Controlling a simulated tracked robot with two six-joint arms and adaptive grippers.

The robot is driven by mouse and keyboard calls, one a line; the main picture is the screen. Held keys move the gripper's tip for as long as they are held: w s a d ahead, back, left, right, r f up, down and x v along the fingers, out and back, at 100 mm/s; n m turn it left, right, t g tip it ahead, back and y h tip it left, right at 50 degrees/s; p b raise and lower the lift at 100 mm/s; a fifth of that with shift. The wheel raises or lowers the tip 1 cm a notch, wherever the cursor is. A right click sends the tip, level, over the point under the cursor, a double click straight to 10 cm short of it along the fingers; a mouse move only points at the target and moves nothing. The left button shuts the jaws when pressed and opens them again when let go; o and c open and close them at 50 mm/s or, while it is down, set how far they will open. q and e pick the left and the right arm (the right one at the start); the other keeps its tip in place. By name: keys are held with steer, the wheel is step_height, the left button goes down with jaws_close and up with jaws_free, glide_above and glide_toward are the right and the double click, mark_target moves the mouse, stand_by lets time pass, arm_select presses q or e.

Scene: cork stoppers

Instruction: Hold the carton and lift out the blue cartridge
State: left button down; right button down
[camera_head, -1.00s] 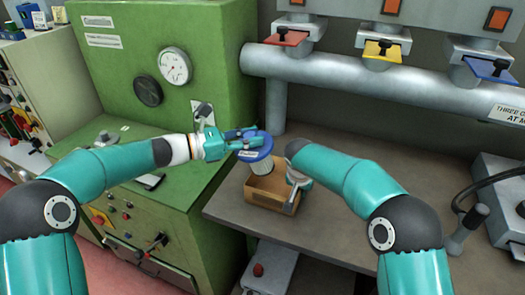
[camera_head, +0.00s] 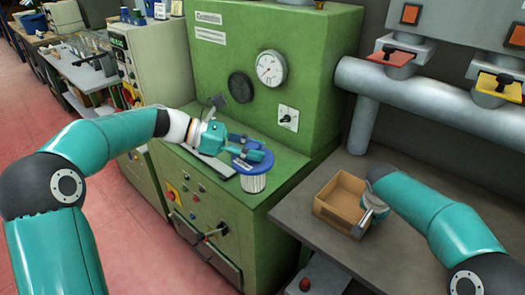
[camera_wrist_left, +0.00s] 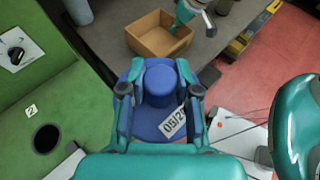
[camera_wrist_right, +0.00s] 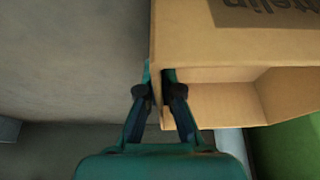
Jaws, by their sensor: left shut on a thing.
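The blue cartridge (camera_head: 254,184) has a blue cap and a pale ribbed body. My left gripper (camera_head: 250,148) is shut on its blue knob, and the cartridge hangs upright by the front of the green machine, clear of the carton. In the left wrist view the blue cap (camera_wrist_left: 150,122) with a white label sits between the fingers. The open brown carton (camera_head: 332,213) stands on the grey bench and looks empty. My right gripper (camera_head: 372,208) is at its right side. In the right wrist view its fingers (camera_wrist_right: 160,92) straddle the carton wall (camera_wrist_right: 235,42) and pinch it.
The green machine (camera_head: 245,100) with gauges, a ledge and front knobs is behind and below the cartridge. A thick grey pipe (camera_head: 420,98) with valves runs above the bench (camera_head: 300,212). A shelf of small items (camera_head: 85,72) stands at the far left.

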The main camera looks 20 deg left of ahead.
arm_select(q)
steer(key=shift+r, duration=0.1)
arm_select(e)
steer(key=c, duration=1.2)
jaws_free()
steer(key=shift+c, duration=0.2)
